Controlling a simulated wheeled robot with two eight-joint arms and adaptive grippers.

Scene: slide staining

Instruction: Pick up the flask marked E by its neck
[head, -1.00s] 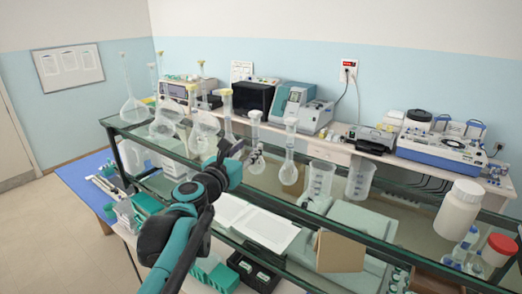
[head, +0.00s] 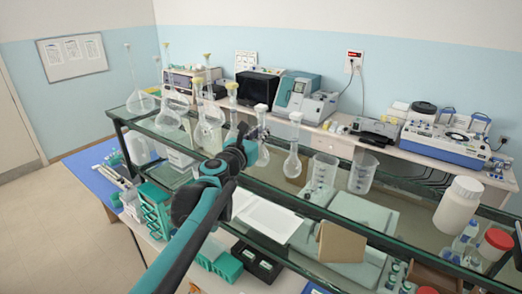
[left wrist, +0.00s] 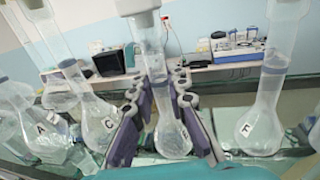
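Several clear glass flasks stand in a row on the glass shelf. In the left wrist view a flask (left wrist: 172,138) with a grey-white cap stands upright in the middle; its letter is not readable, so I cannot confirm that it is E. It also shows in the head view (head: 262,156). The flask marked F (left wrist: 262,128) stands to its right, and flasks marked C (left wrist: 100,122) and A (left wrist: 40,132) to its left. My left gripper (left wrist: 162,82) is open, with one finger on each side of the middle flask. My right gripper is not in view.
Two clear beakers (head: 360,175) and a white bottle (head: 460,205) stand farther right on the shelf. A bench with instruments runs along the back wall. The neighbouring flasks stand close on both sides of my left gripper.

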